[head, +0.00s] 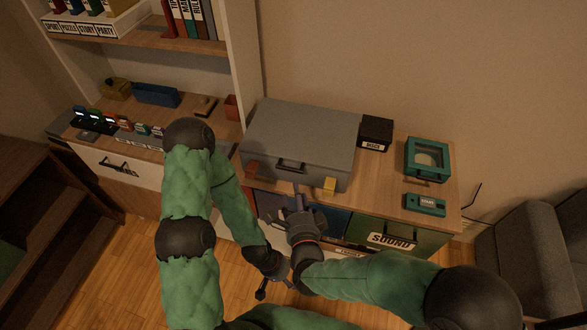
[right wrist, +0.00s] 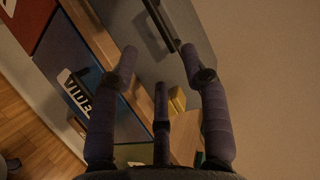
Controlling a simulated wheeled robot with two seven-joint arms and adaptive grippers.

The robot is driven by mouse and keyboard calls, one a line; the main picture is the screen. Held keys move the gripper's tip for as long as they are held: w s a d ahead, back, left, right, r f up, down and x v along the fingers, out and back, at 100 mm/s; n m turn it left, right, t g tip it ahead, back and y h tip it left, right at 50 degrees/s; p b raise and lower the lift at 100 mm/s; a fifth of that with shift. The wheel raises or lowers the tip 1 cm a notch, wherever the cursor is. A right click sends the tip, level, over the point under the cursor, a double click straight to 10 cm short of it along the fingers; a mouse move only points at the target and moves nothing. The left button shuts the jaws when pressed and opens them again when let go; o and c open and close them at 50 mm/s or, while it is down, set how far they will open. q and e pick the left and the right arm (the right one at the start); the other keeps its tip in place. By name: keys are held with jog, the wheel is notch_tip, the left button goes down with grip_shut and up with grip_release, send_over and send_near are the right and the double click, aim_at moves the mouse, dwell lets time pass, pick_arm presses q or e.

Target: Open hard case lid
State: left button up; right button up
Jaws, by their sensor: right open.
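The grey hard case (head: 305,132) lies shut on the cabinet top, its front side facing me. A dark handle (head: 291,165) is at the middle of its front, with an orange-brown latch (head: 256,170) to the left and a yellow latch (head: 329,186) to the right. My right gripper (head: 297,200) is open and empty, just in front of the handle. In the right wrist view its spread fingers (right wrist: 160,62) point at the handle (right wrist: 162,24), apart from it; the yellow latch (right wrist: 178,100) shows between them. My left gripper (head: 264,288) is low in front of the cabinet, mostly hidden and small.
On the cabinet top (head: 395,180), right of the case, are a black box (head: 376,133), a teal box with a round window (head: 427,158) and a small teal device (head: 425,204). A shelf (head: 185,40) stands at left, a grey chair (head: 525,255) at right.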

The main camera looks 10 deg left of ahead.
jog(key=b+x, duration=0.2)
jog(key=x, duration=0.8)
jog(key=shift+b, duration=0.3)
grip_shut()
